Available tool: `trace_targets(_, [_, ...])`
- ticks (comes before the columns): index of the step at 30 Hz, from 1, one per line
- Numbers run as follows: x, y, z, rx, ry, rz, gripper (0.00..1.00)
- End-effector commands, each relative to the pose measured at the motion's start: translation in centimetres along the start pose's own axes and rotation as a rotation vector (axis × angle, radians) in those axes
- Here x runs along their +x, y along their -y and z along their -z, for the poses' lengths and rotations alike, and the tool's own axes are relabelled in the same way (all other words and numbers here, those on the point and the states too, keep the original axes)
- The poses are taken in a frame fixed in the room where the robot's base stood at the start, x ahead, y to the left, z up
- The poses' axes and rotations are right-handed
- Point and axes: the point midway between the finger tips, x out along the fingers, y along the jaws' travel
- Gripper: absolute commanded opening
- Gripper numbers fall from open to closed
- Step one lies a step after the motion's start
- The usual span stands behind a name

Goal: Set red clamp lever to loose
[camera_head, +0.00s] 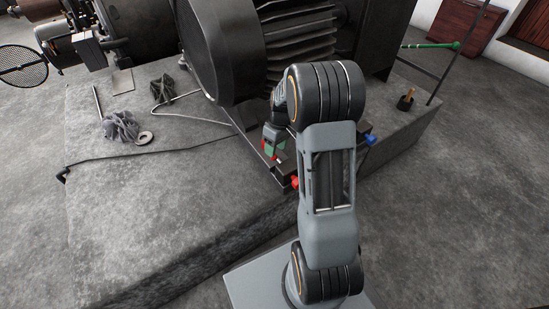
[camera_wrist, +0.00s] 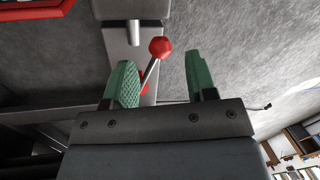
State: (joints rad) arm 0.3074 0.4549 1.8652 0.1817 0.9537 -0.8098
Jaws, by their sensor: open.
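The red clamp lever shows in the wrist view as a red ball knob (camera_wrist: 160,47) on a thin metal rod, with a red part at its base. The rod leans, its knob up and right of its base. My gripper (camera_wrist: 158,68) is open, its green fingers on either side of the lever in the picture. The rod appears close to the left finger; I cannot tell whether they touch. In the head view my gripper (camera_head: 273,142) is beside the machine's base rail, and a red knob (camera_head: 295,182) shows just below and right of it, partly near my arm.
A blue knob (camera_head: 370,140) stands right of my arm. The large dark motor (camera_head: 225,45) rises behind my gripper. A grey rag (camera_head: 121,126) and a ring (camera_head: 145,137) lie on the concrete plinth (camera_head: 130,215), whose front left is clear. A wooden-handled tool (camera_head: 405,101) stands at right.

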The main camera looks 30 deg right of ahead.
Motion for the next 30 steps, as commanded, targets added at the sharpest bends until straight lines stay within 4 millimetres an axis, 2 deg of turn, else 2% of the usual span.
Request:
trace_targets(1, [1.1,0.0,0.0,0.000,0.002,0.001,0.51])
trace_targets(7, [2.9,0.0,0.0,0.000,0.001,0.000,0.51])
trace_targets(21, [3.5,0.0,0.0,0.000,0.000,0.000,0.51])
trace_targets(30, [3.5,0.0,0.0,0.000,0.000,0.000,0.22])
